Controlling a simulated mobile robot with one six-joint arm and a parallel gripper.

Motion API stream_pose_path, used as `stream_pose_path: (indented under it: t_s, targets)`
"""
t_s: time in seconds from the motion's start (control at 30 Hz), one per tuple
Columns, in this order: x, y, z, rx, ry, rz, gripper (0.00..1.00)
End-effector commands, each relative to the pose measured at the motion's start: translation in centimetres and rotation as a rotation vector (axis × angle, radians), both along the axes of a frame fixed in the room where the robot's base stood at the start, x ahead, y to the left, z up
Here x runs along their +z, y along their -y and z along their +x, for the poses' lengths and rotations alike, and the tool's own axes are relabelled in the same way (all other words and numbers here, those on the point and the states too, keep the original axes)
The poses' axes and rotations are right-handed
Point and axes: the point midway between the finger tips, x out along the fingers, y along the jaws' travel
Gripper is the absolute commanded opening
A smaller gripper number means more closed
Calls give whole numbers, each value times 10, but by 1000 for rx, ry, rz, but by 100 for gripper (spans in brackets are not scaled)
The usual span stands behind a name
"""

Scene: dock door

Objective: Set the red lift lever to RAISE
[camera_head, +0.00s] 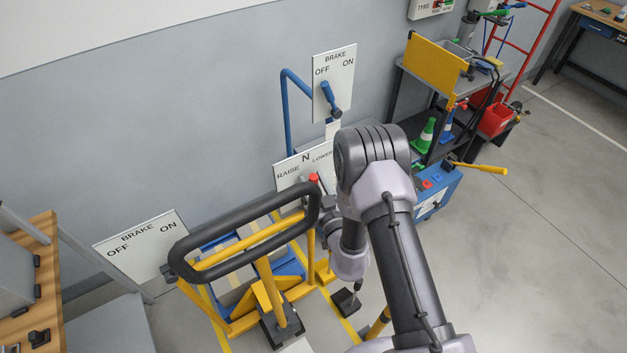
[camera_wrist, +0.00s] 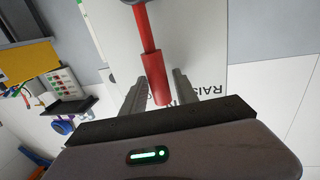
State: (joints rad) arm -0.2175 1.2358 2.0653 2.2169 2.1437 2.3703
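The red lift lever (camera_wrist: 155,72) shows in the wrist view as a red rod with a thicker red grip end. In the head view only its red end (camera_head: 313,178) shows, near the N on the white RAISE/N/LOWER sign (camera_head: 288,172). The sign also fills much of the wrist view's background (camera_wrist: 205,60), with RAISE partly readable. My gripper (camera_wrist: 158,78) is open. Its two fingers stand on either side of the lever's grip, with a small gap seen on each side. In the head view my arm hides part of the sign and most of the gripper.
A yellow frame with a black loop handle (camera_head: 245,232) stands left of my arm. BRAKE signs hang on the wall (camera_head: 347,75) and at lower left (camera_head: 140,243). A blue box with a yellow handle (camera_head: 437,192) and a cart are at right. Open floor lies beyond on the right.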

Motion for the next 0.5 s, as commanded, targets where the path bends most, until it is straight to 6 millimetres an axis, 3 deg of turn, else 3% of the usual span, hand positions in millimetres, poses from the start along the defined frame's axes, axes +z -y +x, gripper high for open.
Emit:
stream_pose_path:
  t_s: [0.03,0.17,0.5]
  targets:
    - [0,0,0,0,0,0,24]
    - [0,0,0,0,0,0,0]
    - [0,0,0,0,0,0,0]
